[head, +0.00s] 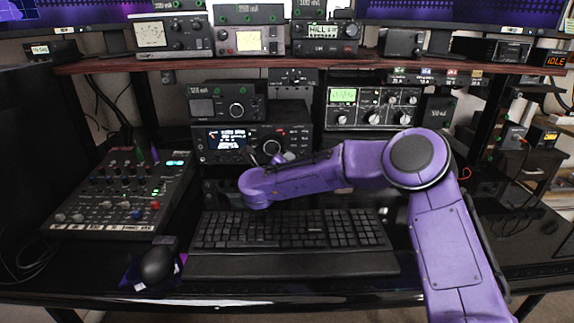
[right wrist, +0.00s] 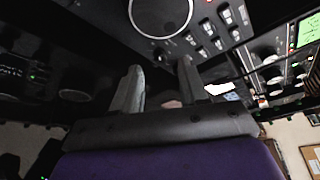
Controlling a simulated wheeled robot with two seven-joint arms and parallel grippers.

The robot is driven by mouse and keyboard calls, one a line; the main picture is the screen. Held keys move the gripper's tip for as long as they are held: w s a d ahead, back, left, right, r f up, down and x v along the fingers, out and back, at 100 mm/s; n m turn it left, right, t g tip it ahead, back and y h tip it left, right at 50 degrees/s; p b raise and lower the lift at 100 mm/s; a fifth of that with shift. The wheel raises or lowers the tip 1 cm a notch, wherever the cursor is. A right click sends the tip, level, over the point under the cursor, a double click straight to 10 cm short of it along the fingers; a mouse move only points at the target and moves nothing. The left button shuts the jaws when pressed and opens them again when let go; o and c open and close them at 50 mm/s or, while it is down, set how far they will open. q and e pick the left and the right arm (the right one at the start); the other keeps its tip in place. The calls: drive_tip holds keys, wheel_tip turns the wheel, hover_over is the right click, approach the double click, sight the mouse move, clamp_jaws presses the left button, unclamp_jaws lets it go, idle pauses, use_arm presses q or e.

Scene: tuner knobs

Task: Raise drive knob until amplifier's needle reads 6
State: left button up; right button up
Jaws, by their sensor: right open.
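My right arm reaches in from the right, and its gripper (head: 268,158) is at the lower front of a black radio (head: 215,144) with a lit screen and a large round knob (head: 272,147). In the right wrist view the gripper (right wrist: 160,88) is open, its two fingers apart with no held object visible between them. A large round dial (right wrist: 160,14) and several small controls lie beyond the fingertips. I cannot tell which control is the drive knob. Meter boxes stand on the shelf, one with a white dial (head: 150,35) and one with a pale dial (head: 248,41); their needle readings are too small to read.
A keyboard (head: 290,230) lies below my right forearm. A mixer (head: 122,193) and a mouse (head: 157,265) are at the left. A green-screen unit with knobs (head: 372,107) stands right of the radio. The wooden shelf edge (head: 215,63) runs above.

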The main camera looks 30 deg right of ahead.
drive_tip(key=shift+x, duration=1.45)
clamp_jaws()
drive_tip(key=m+y+b, duration=0.1)
drive_tip(key=m+b, duration=0.2)
drive_tip(key=shift+s+d+f+y, duration=0.1)
drive_tip(key=shift+f+y, duration=0.05)
drive_tip(key=shift+y, duration=0.25)
drive_tip(key=shift+m+y, duration=0.3)
drive_tip(key=shift+r, duration=0.35)
unclamp_jaws()
drive_tip(key=v, duration=1)
drive_tip(key=shift+s+a, duration=0.25)
drive_tip(key=shift+s, duration=0.05)
